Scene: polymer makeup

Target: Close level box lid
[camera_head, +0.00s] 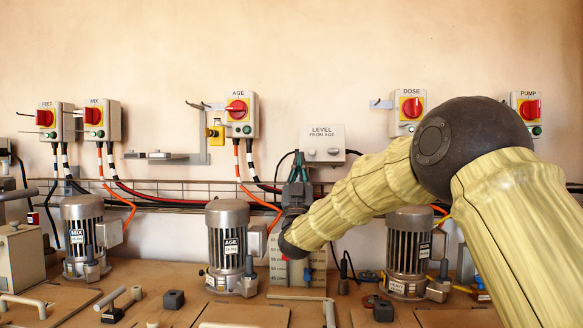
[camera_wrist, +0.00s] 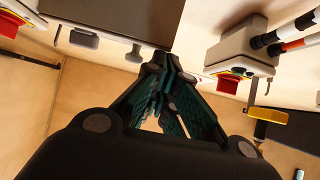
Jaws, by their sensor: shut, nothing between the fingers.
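The level box (camera_head: 322,144) is a pale grey box on the wall, its face marked "LEVEL FROM AGE", with two round knobs low on it. I cannot tell its lid apart from the body or how far open it stands. My gripper (camera_head: 298,160) points up at the box's lower left corner, and its fingers are shut and empty. In the wrist view the box (camera_wrist: 108,18) shows as a dark grey face at the top, two small fittings at its edge. My gripper's fingertips (camera_wrist: 163,66) appear close to its corner; contact is unclear.
The AGE switch box (camera_head: 238,114) hangs left of the level box, with a yellow part (camera_head: 216,134) beside it. The DOSE switch box (camera_head: 408,112) is to the right. Cables and a wire tray (camera_head: 170,190) run below. Motors, including the AGE motor (camera_head: 228,240), stand on the bench.

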